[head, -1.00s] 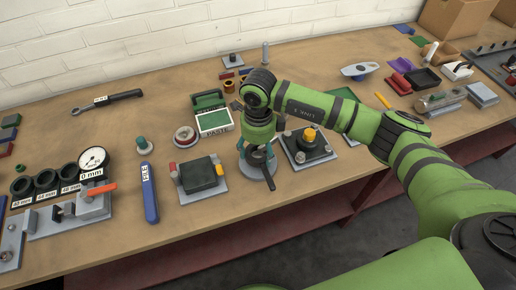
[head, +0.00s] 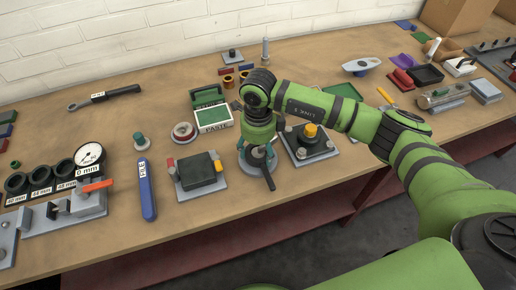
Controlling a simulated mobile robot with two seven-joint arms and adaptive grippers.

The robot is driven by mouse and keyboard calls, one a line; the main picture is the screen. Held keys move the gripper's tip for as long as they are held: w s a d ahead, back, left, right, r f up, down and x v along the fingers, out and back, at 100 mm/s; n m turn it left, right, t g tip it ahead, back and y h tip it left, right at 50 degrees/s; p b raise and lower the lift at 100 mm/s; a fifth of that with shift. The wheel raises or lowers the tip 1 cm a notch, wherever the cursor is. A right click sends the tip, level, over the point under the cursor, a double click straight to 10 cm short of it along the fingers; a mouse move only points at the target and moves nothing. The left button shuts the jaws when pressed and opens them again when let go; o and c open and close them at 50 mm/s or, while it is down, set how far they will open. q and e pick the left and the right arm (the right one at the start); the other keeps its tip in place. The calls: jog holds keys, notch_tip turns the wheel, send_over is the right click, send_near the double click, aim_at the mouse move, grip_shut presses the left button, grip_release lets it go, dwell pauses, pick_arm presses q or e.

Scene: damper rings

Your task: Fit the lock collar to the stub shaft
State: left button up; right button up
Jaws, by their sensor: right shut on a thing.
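My right gripper (head: 258,152) points down over a small round grey base (head: 245,167) near the front of the bench. It is shut on a dark part with a bar-like handle (head: 267,178) that sticks out toward the bench's front edge. This is probably the lock collar, but its ring is hidden by the fingers. The stub shaft is probably on the round base and is covered by the gripper. I cannot tell whether the collar is around the shaft or above it. My left gripper is not in view.
A plate with a black block (head: 198,170) stands left of the gripper. A plate with a yellow-orange knob (head: 310,131) is close on its right. A green-and-white paste box (head: 211,115) is behind. A blue tool (head: 147,190) lies further left. Bare bench lies in front.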

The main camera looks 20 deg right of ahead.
jog(key=shift+f+b, duration=0.25)
jog(key=shift+b, duration=0.05)
jog(key=o, duration=1.6)
notch_tip(320, 180, up, 12)
jog(key=shift+r, duration=0.1)
